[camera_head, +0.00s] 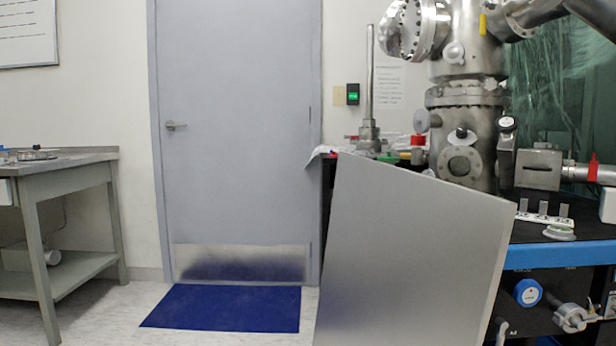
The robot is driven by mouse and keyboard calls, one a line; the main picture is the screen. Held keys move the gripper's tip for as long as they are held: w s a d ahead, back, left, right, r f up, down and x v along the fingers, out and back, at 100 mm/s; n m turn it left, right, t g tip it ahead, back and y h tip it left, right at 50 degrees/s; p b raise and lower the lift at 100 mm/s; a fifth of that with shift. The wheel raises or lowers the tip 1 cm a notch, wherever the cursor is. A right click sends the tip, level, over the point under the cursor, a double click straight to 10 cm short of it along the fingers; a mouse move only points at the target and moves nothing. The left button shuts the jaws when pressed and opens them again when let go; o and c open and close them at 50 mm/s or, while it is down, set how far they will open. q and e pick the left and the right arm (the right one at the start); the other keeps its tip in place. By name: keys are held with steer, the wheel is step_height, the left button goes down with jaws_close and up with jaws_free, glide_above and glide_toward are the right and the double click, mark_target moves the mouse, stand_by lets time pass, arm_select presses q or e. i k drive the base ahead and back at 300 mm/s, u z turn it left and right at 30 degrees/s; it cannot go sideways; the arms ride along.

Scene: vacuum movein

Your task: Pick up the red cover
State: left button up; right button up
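A small red cap (417,140) shows among the metal parts on the bench at the right, just left of the steel vacuum chamber (466,125). A red band (593,170) sits on a pipe fitting near the right edge. I cannot tell for certain which of these red things is the cover. Neither of my grippers can be made out in the head view.
A large tilted grey panel (410,255) stands in front and hides part of the black-topped bench (575,242). A grey door (238,130) is behind a blue mat (225,307). A grey-green table (65,170) stands at left. White floor lies between.

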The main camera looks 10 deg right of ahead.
mark_target(418, 140)
steer(key=u, duration=0.5)
steer(key=i, duration=2.65)
steer(key=z, duration=0.25)
